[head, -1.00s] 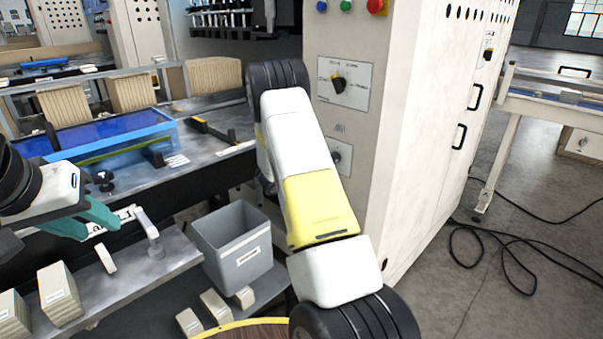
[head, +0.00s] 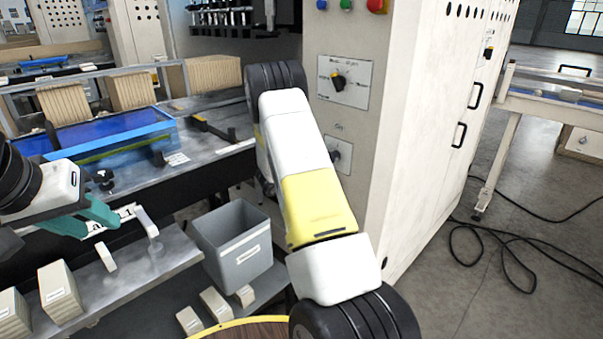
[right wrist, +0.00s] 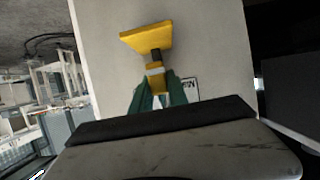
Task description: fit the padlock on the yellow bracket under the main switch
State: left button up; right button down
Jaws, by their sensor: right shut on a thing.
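My right gripper (right wrist: 158,98), with green fingers, is shut on a small yellow block with a grey band, which I take as the padlock (right wrist: 156,82). A short dark part rises from it to a flat yellow piece, likely the bracket (right wrist: 147,38), in front of the pale cabinet face. I cannot tell whether the shackle passes through the bracket. In the head view my right arm hides its gripper, padlock and bracket. Two rotary switches show on the cabinet, an upper one (head: 338,80) and a lower one (head: 340,153) partly behind my arm. My left gripper (head: 98,217) is at the left, over the bench edge.
The pale cabinet (head: 410,130) stands right of my right arm. A grey bin (head: 232,245) sits low to the left of the arm. Small boxes (head: 60,292) stand on the shelf at lower left. Black cables (head: 480,250) lie on the floor at right.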

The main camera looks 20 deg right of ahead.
jog(key=shift+f, duration=1.25)
dwell(2.5)
jog(key=c, duration=1.2)
grip_release()
